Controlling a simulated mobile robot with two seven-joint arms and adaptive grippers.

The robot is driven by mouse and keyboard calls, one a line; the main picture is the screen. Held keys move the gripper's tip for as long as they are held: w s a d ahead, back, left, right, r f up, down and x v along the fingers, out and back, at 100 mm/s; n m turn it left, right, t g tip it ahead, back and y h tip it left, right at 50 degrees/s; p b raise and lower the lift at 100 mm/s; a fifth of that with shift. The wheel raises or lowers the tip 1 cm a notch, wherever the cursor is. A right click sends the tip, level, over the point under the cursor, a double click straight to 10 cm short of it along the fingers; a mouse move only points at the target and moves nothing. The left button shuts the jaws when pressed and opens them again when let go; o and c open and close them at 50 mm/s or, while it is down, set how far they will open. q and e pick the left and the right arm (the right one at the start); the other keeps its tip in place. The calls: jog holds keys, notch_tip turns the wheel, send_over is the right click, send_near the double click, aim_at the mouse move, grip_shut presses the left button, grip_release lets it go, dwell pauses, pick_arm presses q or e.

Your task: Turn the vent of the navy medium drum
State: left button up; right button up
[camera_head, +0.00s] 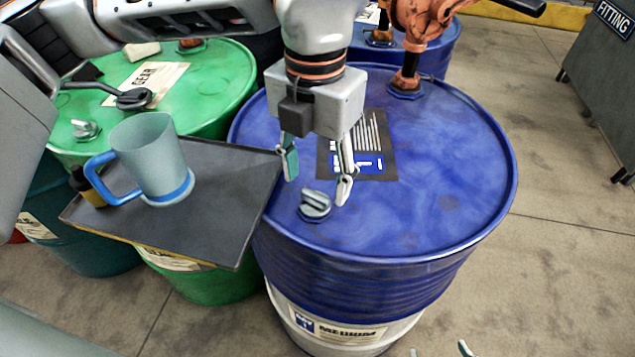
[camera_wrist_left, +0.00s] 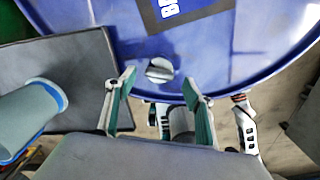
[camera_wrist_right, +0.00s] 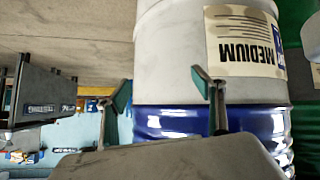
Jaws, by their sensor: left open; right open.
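The navy medium drum (camera_head: 440,190) stands upright, with a "MEDIUM" label (camera_head: 340,333) on its white lower side. Its vent (camera_head: 315,205), a small round grey knob with a raised grip, sits near the front left of the lid. My left gripper (camera_head: 318,178) is open above the lid, just behind the vent in the head view; nothing is between its fingers. In the left wrist view the vent (camera_wrist_left: 159,70) lies beyond the fingertips, apart from them. My right gripper (camera_head: 438,352) is open and empty low in front of the drum; its view shows the drum's side (camera_wrist_right: 175,60).
A dark tray (camera_head: 225,165) with a translucent blue-handled jug (camera_head: 150,160) adjoins the drum's left side. A green "GEAR" drum (camera_head: 215,85) stands behind it. An orange pump (camera_head: 415,40) rises from the navy lid's back.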

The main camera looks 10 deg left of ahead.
aim_at(315, 201)
pick_arm(q)
notch_tip(315, 201, down, 2)
jog(key=shift+f, duration=0.4)
jog(key=c, duration=1.1)
pick_arm(e)
jog(key=shift+w+r, duration=0.5)
jog(key=shift+w, duration=0.2)
